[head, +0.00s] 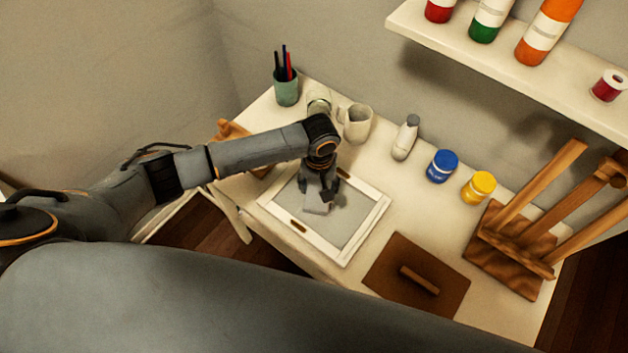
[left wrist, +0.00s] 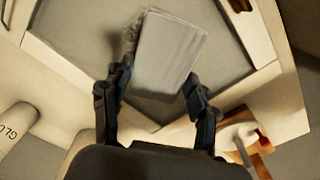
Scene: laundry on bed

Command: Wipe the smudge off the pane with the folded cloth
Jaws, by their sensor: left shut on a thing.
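The pane (head: 350,227) is a grey sheet in a white frame, lying flat on the table. It also shows in the left wrist view (left wrist: 85,35). My left gripper (head: 318,195) is over the pane, pointing down, shut on the folded cloth (head: 315,208). The cloth is a pale grey block; in the left wrist view it sticks out between the fingers (left wrist: 158,85). I cannot tell whether the cloth touches the pane. A darker patch shows on the pane beside the gripper; I cannot tell smudge from shadow. My right gripper is not in view.
A white mug (head: 356,124), a white bottle (head: 405,138), a blue jar (head: 442,166) and a yellow jar (head: 478,187) stand behind the pane. A brown board with a handle (head: 415,277) lies right of it, near a wooden easel (head: 515,240). A pen cup (head: 286,89) stands at the back left.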

